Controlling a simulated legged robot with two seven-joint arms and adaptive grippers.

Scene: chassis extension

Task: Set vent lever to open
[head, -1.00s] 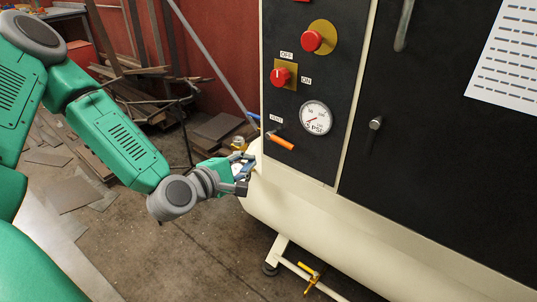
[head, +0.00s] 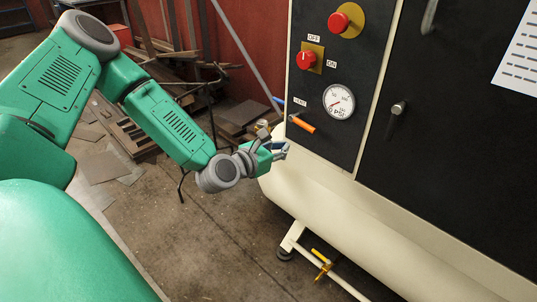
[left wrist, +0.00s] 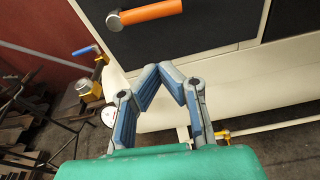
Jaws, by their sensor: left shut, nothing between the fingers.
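The vent lever has an orange handle (head: 303,124) on a grey pivot, under a VENT label at the lower left of the black panel. Its handle points right and slightly down in the head view. In the left wrist view the handle (left wrist: 150,12) lies across the top edge, beyond the fingertips. My left gripper (head: 281,150) is just below and left of the lever, apart from it. In the left wrist view the gripper (left wrist: 165,71) has its blue-padded fingers drawn together with nothing between them. My right gripper is not in view.
The panel (head: 330,62) also carries a red knob (head: 305,60), a red button (head: 339,23) and a pressure gauge (head: 338,101). A cream tank (head: 320,190) bulges out below. A blue-handled valve (left wrist: 88,75) stands left of the gripper. Scrap metal lies behind my arm.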

